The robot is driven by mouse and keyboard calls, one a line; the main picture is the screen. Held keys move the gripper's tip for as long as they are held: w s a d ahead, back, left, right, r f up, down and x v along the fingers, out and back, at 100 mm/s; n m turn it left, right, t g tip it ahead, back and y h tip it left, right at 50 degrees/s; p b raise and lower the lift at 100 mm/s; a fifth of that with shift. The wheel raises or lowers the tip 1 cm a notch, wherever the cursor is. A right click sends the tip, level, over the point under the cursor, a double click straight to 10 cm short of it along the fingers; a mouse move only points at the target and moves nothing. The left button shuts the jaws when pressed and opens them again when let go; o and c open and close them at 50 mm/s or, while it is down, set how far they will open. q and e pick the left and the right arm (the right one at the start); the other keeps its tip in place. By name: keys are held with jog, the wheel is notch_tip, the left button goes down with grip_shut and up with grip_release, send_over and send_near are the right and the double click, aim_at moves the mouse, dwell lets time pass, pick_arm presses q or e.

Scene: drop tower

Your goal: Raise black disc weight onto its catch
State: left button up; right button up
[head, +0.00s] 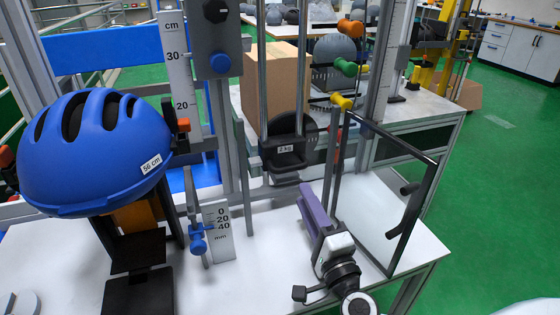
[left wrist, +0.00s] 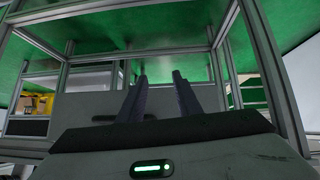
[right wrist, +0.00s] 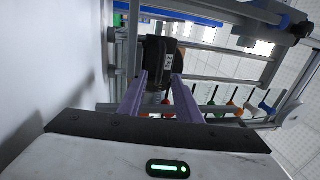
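The black disc weight (head: 284,150), labelled "2 kg", sits low between two vertical rails. It also shows in the right wrist view (right wrist: 158,66), ahead of and between my right fingertips, with no visible contact. My right gripper (head: 307,190) has purple fingers, apart and empty, below and slightly right of the weight in the head view. Coloured knobs, orange (head: 350,28), green (head: 346,68) and yellow (head: 341,102), stand one above another beside the right rail. I cannot tell which holds the weight. My left gripper (left wrist: 160,78) shows only in the left wrist view, open and empty.
A blue helmet (head: 92,152) sits on a stand at left. A grey box with a blue knob (head: 220,63) and a scale (head: 180,70) stand left of the rails. A dark frame (head: 425,200) rises right of my right gripper.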

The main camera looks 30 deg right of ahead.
aim_at(292, 171)
jog(key=x, duration=1)
jog(key=shift+w+d+p, duration=0.1)
jog(key=shift+w+p, duration=0.1)
jog(key=shift+p, duration=0.1)
jog(key=shift+c, duration=0.3)
grip_shut()
jog(key=shift+r, duration=0.1)
